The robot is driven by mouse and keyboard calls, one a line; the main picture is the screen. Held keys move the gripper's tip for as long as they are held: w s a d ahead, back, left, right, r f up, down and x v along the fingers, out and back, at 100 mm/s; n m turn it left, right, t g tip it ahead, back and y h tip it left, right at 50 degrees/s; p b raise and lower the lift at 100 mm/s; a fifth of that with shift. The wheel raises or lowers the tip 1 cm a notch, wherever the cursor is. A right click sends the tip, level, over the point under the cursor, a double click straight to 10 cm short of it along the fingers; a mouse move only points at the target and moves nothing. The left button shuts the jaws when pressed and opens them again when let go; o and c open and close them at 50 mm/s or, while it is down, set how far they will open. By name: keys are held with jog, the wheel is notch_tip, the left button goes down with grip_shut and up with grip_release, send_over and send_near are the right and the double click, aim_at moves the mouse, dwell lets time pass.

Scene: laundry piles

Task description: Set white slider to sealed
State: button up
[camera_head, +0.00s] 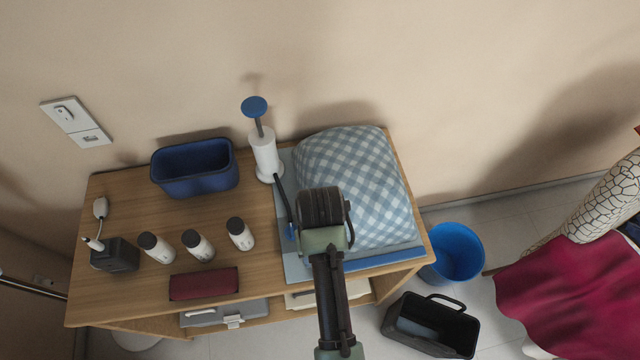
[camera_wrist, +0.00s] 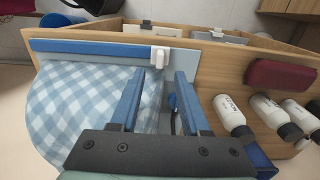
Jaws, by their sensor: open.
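The white slider (camera_wrist: 160,56) sits on the blue seal strip (camera_wrist: 95,50) of the storage bag, close to the strip's right end in the wrist view. The light-blue bag holds a plump blue-and-white checked textile (camera_head: 352,180). My gripper (camera_wrist: 160,75) is open, its two blue fingers spread and empty. In the wrist view the slider appears just beyond the gap between the fingertips; I cannot tell the distance or any contact. In the head view my arm hides the slider and the fingers; the strip (camera_head: 385,257) shows along the bag's front edge.
A white hand pump (camera_head: 264,152) with a dark hose stands by the bag. Several white bottles (camera_head: 198,246), a blue bin (camera_head: 195,168), a maroon case (camera_head: 204,284) and a black charger (camera_head: 115,254) share the wooden table (camera_head: 120,195). A blue bucket (camera_head: 455,252) and black basket (camera_head: 433,325) stand on the floor.

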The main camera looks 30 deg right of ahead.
notch_tip(320, 180, down, 7)
jog(key=shift+r, duration=0.15)
grip_shut()
dwell(1.5)
